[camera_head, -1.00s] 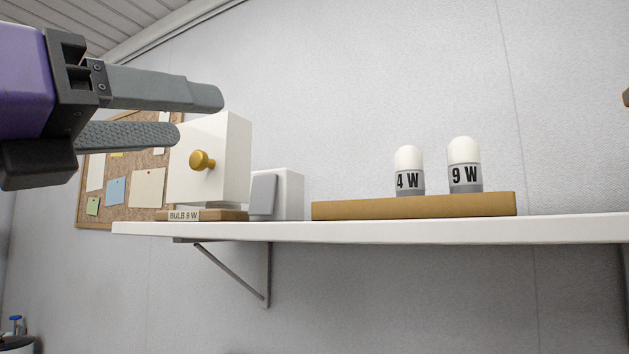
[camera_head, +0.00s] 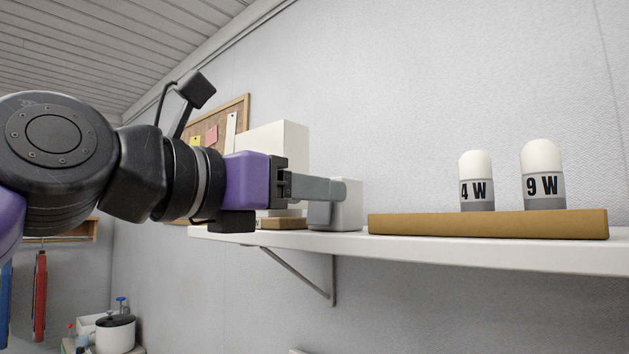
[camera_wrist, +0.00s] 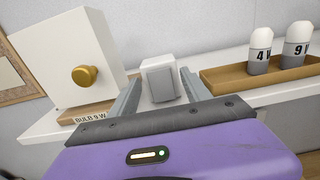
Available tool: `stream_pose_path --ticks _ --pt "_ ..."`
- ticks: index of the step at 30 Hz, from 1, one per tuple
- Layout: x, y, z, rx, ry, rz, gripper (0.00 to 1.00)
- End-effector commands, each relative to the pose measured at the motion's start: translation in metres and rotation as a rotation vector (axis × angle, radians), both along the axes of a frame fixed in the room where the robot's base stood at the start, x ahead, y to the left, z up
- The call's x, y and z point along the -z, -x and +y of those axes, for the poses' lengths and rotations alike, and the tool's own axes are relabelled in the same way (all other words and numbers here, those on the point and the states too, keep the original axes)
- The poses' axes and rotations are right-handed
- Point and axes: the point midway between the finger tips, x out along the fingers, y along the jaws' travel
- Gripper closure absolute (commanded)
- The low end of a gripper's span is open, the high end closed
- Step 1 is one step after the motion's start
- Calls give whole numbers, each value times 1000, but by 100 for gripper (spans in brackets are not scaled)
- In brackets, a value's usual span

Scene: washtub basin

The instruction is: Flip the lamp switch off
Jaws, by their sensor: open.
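A small white box with a grey front plate, which looks like the switch (camera_head: 347,214), stands on the shelf between the white cabinet and the wooden tray. In the wrist view the switch box (camera_wrist: 158,68) shows between and beyond my two fingers. My gripper (camera_head: 340,190) is open and empty, its fingers pointing toward the box. In the head view a finger overlaps the box; I cannot tell whether they touch. The larger white cabinet (camera_wrist: 58,60) has a gold knob (camera_wrist: 84,75) and a "BULB 9 W" label (camera_wrist: 90,117) on its wooden base. My arm partly hides it in the head view.
A wooden tray (camera_head: 480,226) holds two white-topped bulbs, 4 W (camera_head: 476,182) and 9 W (camera_head: 543,176), right of the switch box. The white shelf (camera_head: 420,248) runs along the wall. A cork board (camera_head: 237,112) hangs behind the cabinet.

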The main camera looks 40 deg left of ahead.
Motion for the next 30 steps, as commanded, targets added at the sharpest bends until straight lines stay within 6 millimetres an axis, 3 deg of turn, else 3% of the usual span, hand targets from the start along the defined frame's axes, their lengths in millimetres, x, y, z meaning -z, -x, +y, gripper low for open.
stream_pose_path --ticks 10,19,30 --pt "1 -6 0 -1 0 0 44" --pt "1 -5 0 -1 1 0 100" --pt "11 -5 0 1 10 -87 100"
